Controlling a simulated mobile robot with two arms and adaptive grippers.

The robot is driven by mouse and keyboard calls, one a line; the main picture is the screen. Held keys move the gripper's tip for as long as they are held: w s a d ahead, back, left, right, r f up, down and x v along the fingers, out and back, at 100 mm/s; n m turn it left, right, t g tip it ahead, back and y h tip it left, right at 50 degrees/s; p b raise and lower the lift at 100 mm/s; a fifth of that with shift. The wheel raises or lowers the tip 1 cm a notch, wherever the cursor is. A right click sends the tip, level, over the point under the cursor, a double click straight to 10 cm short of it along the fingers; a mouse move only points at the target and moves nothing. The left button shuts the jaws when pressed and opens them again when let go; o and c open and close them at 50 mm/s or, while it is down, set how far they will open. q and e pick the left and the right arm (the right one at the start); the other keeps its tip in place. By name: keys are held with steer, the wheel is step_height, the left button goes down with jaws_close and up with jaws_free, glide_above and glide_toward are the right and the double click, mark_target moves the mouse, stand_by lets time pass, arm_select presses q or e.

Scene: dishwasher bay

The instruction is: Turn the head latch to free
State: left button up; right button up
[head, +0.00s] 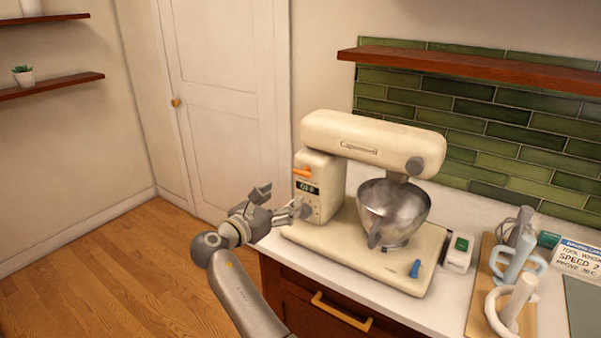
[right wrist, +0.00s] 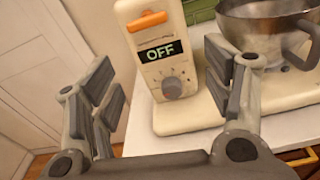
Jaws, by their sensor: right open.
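The cream stand mixer (head: 372,138) stands on the counter with its head level over the steel bowl (head: 393,212). An orange lever (head: 302,172), which looks like the head latch, sits high on the column above a display reading OFF. The lever also shows in the right wrist view (right wrist: 147,21), lying nearly level with a slight tilt. My right gripper (head: 284,200) is open and empty, in front of the column and below the lever. In the right wrist view its fingers (right wrist: 165,85) spread either side of the column face and dial. My left gripper is not in view.
A grey dial (right wrist: 171,87) sits below the display. A blue lever (head: 415,268) is on the mixer base, and a green-switch box (head: 459,252) stands beside it. A shelf (head: 480,69) hangs behind.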

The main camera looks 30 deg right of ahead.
mark_target(300, 173)
steer(key=shift+n+h, duration=0.4)
steer(key=shift+n, duration=0.2)
steer(key=w+d+r, duration=0.1)
steer(key=d, duration=0.1)
steer(key=w+d+r+p, duration=0.1)
steer(key=w+d, duration=0.1)
steer(key=d, duration=0.1)
steer(key=w+d+p, duration=0.1)
steer(key=d, duration=0.2)
steer(key=shift+w+d+r, duration=0.2)
steer(key=shift+w+r, duration=0.1)
steer(key=shift+r, duration=0.1)
steer(key=shift+w+d+f+p, duration=0.1)
steer(key=shift+w+d+p, duration=0.2)
steer(key=shift+d, duration=0.3)
steer(key=c, duration=1)
steer(key=shift+c, duration=0.2)
